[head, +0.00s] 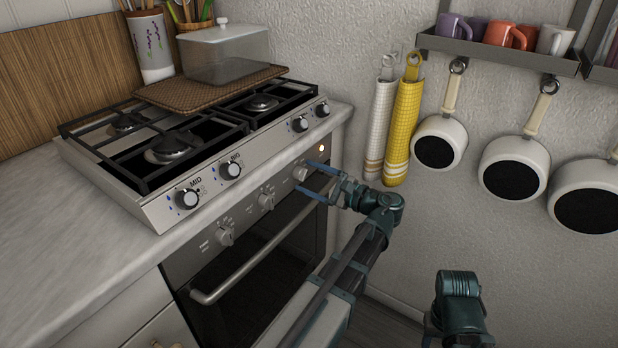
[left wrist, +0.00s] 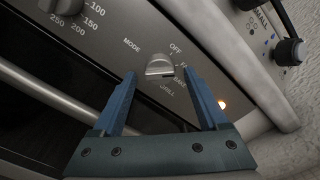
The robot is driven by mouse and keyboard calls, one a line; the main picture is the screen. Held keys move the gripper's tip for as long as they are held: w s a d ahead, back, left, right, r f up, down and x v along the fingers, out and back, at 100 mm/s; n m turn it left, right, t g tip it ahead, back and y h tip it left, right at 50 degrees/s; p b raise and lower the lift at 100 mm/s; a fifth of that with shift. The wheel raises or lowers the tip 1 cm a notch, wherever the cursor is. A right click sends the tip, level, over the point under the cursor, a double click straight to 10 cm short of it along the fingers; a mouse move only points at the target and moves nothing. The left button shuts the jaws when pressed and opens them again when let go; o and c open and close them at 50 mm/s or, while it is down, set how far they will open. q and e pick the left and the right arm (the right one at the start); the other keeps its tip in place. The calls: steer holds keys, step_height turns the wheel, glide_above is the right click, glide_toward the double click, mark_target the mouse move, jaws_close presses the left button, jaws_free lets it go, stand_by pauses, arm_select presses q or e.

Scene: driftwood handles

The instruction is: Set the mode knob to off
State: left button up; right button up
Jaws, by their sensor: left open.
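The mode knob (left wrist: 160,66) is a small silver knob on the oven's front panel, with MODE printed on its left and OFF at its upper right. Other settings run down its right side, partly hidden by a finger. Its ridge lies roughly sideways in the picture; I cannot tell exactly which label it points to. In the head view the knob (head: 300,173) is the rightmost on the oven panel. My left gripper (head: 309,177) is open at the knob. In the left wrist view its blue fingertips (left wrist: 159,74) are on either side of it; contact is unclear.
Two more oven knobs (head: 266,202) (head: 225,237) sit left along the panel, above the oven handle (head: 250,265). Burner knobs (head: 231,170) line the stove edge above. An orange light (left wrist: 222,104) glows beside the mode knob. Pans (head: 513,165) and yellow cloth (head: 403,130) hang on the wall.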

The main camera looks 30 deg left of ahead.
arm_select(q)
steer(key=shift+a, duration=0.25)
jaws_close()
stand_by(0.3)
steer(key=shift+n, duration=0.3)
steer(key=n, duration=0.3)
steer(key=shift+n, duration=0.3)
steer(key=shift+r+n, duration=0.1)
steer(key=shift+n, duration=2.2)
